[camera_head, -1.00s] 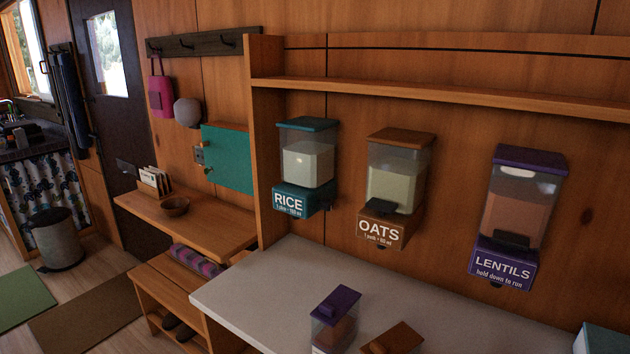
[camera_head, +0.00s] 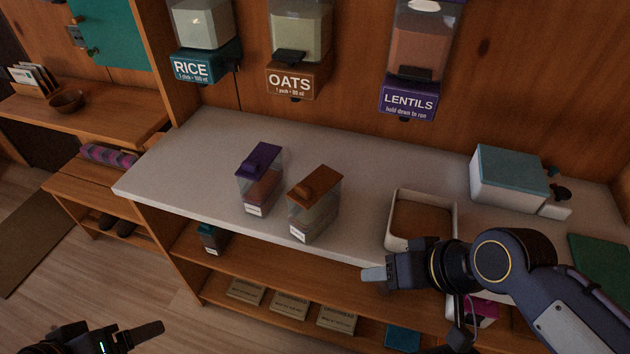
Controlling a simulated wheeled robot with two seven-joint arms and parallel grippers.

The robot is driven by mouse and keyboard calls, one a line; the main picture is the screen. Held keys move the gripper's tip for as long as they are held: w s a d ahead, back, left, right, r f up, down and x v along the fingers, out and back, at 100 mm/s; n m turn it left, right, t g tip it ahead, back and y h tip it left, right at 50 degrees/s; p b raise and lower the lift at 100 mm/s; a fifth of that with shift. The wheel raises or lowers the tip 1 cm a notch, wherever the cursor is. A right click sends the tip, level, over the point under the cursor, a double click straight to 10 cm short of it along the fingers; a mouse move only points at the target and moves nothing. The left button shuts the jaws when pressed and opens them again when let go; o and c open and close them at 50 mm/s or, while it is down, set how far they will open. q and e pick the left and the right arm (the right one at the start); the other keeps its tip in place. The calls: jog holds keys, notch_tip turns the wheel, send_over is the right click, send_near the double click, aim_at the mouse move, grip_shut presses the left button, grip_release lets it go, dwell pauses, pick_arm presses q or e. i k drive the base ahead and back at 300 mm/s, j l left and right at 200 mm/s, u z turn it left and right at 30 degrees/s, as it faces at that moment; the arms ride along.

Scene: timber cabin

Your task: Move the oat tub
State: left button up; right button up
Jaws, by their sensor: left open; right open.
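The tub with the brown lid (camera_head: 314,207), likely the oat tub, stands upright on the pale counter near its front edge. Its label is too small to read. A tub with a purple lid (camera_head: 259,182) stands just left of it. The OATS dispenser (camera_head: 297,45), with a brown base, hangs on the wall behind. My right gripper (camera_head: 374,276) is open and empty, in front of the counter edge, right of and lower in the picture than the brown-lidded tub. My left gripper (camera_head: 146,333) is open and empty at the bottom left, far from the tubs.
RICE (camera_head: 207,38) and LENTILS (camera_head: 418,55) dispensers flank the oats one. A white-rimmed tray (camera_head: 392,218) and a teal-lidded box (camera_head: 511,177) stand to the right on the counter. A shelf below holds several packets and a teal-lidded tub (camera_head: 212,238). The counter's left part is clear.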

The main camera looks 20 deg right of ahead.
aim_at(413, 214)
jog(key=z, duration=1.5)
